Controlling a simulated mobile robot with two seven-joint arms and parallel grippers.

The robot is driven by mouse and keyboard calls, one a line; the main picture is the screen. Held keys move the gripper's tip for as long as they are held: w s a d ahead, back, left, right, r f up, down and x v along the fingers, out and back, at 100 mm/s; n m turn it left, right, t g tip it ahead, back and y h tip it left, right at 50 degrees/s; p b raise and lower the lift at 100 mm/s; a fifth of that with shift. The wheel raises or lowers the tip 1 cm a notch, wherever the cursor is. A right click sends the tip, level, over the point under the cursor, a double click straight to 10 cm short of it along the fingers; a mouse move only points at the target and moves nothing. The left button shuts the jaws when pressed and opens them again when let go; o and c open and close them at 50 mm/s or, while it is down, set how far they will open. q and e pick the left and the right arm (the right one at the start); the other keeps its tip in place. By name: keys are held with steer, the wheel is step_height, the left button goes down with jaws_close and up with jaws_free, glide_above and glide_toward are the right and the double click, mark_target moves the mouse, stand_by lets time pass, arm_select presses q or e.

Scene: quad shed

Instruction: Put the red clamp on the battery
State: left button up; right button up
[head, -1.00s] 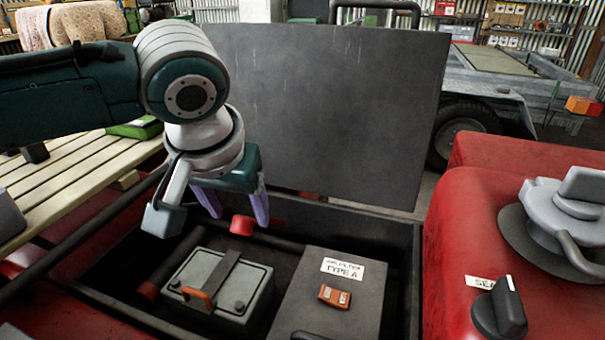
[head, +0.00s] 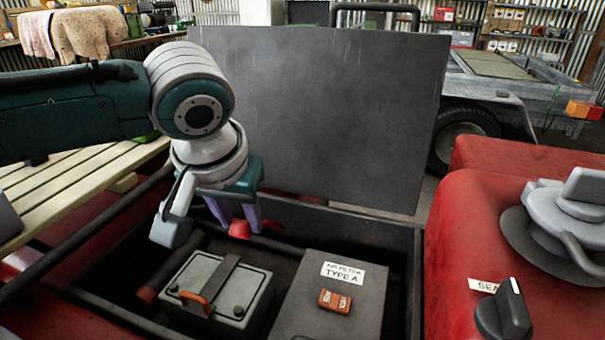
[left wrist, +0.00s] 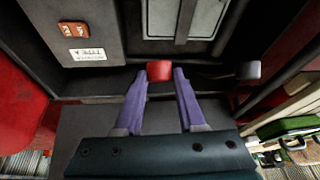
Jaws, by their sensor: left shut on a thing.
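The red clamp (head: 240,229) is at the far side of the open compartment, behind the battery. My left gripper (head: 236,218) is shut on it from above. In the left wrist view the red clamp (left wrist: 160,71) sits between the tips of the two purple fingers (left wrist: 161,78). The battery (head: 252,291) is a grey box with a dark strap across its top, an orange-red part (head: 196,302) at its near left and dark round terminals. Part of the battery (left wrist: 222,12) shows in the left wrist view. My right gripper is out of view.
The air filter box (head: 305,290), labelled Type A with an orange tag (head: 335,300), stands right of the battery. The raised dark lid (head: 320,110) rises behind. Compartment walls and a rail surround the battery.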

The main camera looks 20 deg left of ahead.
arm_select(q)
jaws_close()
stand_by(0.7)
